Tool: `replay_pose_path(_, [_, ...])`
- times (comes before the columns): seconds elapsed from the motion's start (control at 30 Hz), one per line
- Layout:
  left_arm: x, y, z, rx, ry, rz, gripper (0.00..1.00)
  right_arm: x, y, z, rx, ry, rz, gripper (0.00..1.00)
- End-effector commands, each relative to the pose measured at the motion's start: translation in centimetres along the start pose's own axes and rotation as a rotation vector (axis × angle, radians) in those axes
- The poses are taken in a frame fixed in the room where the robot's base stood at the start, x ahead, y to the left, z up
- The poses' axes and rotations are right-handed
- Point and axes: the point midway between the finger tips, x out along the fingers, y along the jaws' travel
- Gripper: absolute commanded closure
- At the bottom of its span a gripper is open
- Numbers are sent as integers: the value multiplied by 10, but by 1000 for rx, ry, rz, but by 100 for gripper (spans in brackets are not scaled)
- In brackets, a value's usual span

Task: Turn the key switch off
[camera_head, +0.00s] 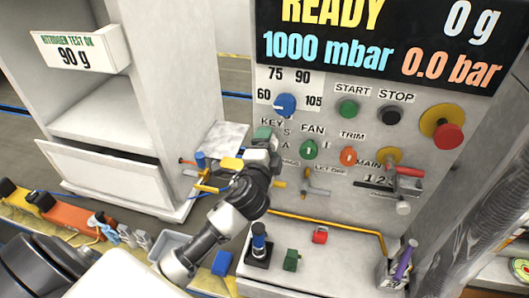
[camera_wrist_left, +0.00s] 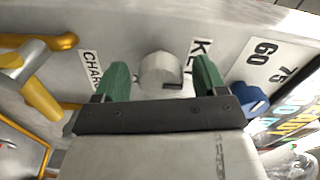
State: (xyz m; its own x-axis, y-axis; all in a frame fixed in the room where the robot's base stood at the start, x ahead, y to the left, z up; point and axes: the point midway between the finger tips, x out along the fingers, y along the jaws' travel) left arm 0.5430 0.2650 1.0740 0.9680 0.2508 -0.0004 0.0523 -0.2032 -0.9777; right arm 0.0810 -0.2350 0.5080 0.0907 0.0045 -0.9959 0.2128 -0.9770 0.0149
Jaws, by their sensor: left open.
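The key switch (camera_wrist_left: 160,70) is a pale grey round knob on the panel, beside a KEY label. In the left wrist view it sits between the two green fingertips of my left gripper (camera_wrist_left: 160,80), which is open around it with a gap on each side. In the head view my left gripper (camera_head: 264,140) is at the panel's left edge by the KEY label (camera_head: 271,122) and hides the switch. I cannot tell whether the fingers touch the panel. My right gripper is not in view.
A blue knob (camera_head: 285,104) is just above the gripper. A green FAN knob (camera_head: 308,150) and an orange TRIM knob (camera_head: 348,156) are to the right. A red button (camera_head: 448,136) is farther right. A shelf below holds a blue-topped post (camera_head: 259,240) and small blocks.

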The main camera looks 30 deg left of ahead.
Motion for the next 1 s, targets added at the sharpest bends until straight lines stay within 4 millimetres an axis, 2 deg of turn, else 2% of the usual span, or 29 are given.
replay_pose_path(0.17, [-24,3,0,-1,0,1,29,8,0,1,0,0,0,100])
replay_pose_path(0.4, [-73,4,0,-3,1,3,29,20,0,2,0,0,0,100])
replay_pose_path(0.53, [-92,3,0,-3,0,3,29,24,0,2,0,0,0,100])
replay_pose_path(0.7, [-104,1,0,-1,-1,2,29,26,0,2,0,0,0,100])
replay_pose_path(1.0, [-106,0,0,-1,-1,1,29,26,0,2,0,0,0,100])
